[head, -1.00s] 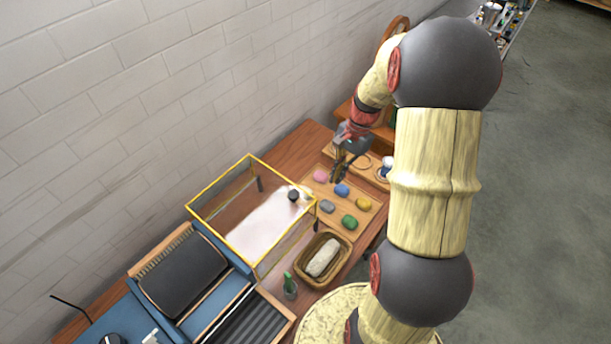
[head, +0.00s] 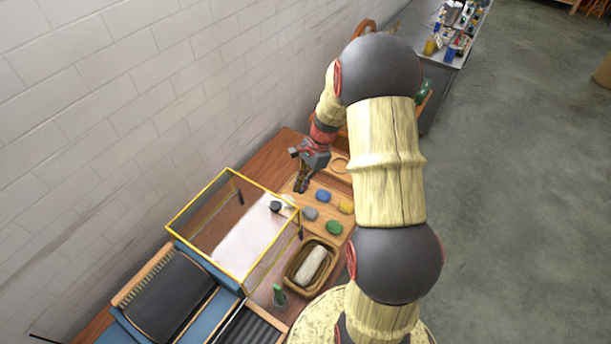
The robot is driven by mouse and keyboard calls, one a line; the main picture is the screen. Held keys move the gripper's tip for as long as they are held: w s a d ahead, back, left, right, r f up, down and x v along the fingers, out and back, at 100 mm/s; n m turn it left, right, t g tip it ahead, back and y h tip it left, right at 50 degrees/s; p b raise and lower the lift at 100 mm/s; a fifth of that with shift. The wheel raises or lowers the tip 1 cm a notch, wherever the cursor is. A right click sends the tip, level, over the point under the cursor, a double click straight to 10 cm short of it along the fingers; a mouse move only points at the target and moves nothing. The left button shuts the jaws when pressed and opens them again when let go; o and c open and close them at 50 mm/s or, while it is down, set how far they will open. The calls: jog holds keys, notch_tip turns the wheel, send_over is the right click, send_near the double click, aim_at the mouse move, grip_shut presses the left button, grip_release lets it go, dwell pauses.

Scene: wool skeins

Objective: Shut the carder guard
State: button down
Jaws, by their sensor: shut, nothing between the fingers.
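The carder guard (head: 183,212) is a clear box with yellow edges. It stands to the upper right of the blue carder (head: 205,320), over a pale sheet (head: 244,236), and does not cover the dark drum (head: 172,296). A black knob (head: 276,207) shows near the guard's right end. My gripper (head: 301,188) is shut and empty, pointing down just beyond the guard's right corner, near the wool board. It looks apart from the guard, but the gap in depth is hard to judge.
A wooden board (head: 318,213) with several coloured wool skeins lies right of the guard. A basket (head: 311,265) with a pale skein and a green-topped bottle (head: 279,295) stand in front. The brick wall (head: 130,110) borders the table behind. My arm hides part of the table's right side.

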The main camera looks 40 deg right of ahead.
aim_at(286, 208)
jog(key=shift+w+a+f+p, duration=0.1)
jog(key=shift+a+f, duration=0.25)
jog(key=shift+a, duration=0.4)
jog(key=shift+w+a+f+p, duration=0.15)
jog(key=shift+a+f, duration=0.25)
jog(key=shift+a, duration=0.35)
jog(key=shift+w+a+f+p, duration=0.1)
jog(key=shift+a+f, duration=0.25)
jog(key=shift+a, duration=0.4)
jog(key=shift+s, duration=0.1)
